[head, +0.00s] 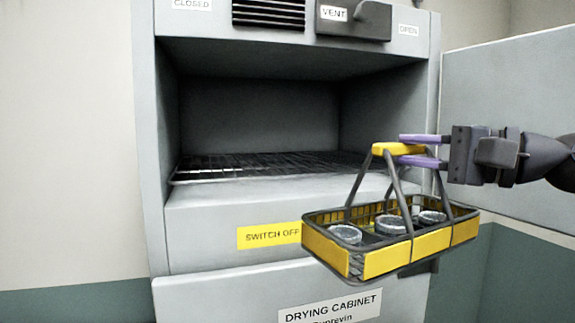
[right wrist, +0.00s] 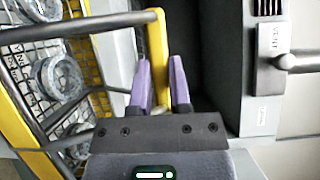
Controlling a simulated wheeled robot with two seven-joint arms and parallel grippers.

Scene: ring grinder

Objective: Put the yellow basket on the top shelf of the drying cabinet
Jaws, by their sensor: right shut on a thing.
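The yellow basket (head: 395,251) has yellow side panels, a dark wire frame and a yellow-topped handle (head: 399,149). Round clear dishes (head: 390,224) stand in it. My right gripper (head: 412,150) is shut on the handle, and the basket hangs in front of the drying cabinet (head: 181,230), a little tilted. In the right wrist view the purple fingers (right wrist: 158,80) are at the yellow handle bar (right wrist: 159,55). The cabinet is open, and its wire shelf (head: 235,165) shows bare, left of the gripper and higher than the basket body. My left gripper is not in view.
The open cabinet door (head: 510,85) stands at the right, behind my right arm. A vent lever (head: 352,20) juts out above the opening. A yellow "SWITCH OFF" label (head: 268,236) is on the cabinet front below the shelf. The space above the shelf is empty.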

